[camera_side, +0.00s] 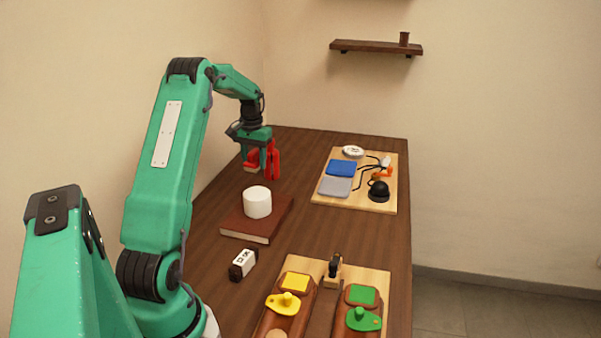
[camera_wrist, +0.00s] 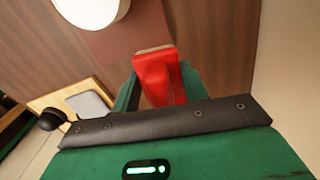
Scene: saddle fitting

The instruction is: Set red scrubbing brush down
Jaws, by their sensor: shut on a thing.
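My gripper (camera_side: 257,158) is over the far left part of the brown table, pointing down. It is shut on the red scrubbing brush (camera_side: 251,161), a red block with a tan underside. The wrist view shows the brush (camera_wrist: 155,78) between the green fingers (camera_wrist: 160,92), its tan end facing the top of the picture. Its underside is close to the table top, but I cannot tell whether it touches. A taller upright red shape (camera_side: 272,160) shows right beside the gripper; I cannot tell whether it is a separate thing.
A white cylinder (camera_side: 257,202) stands on a brown book (camera_side: 237,224) nearer the side camera. A small black-and-white box (camera_side: 242,264) is in front of it. A wooden board (camera_side: 329,202) with pads and cables lies to the right. Another board (camera_side: 376,283) holds yellow and green parts.

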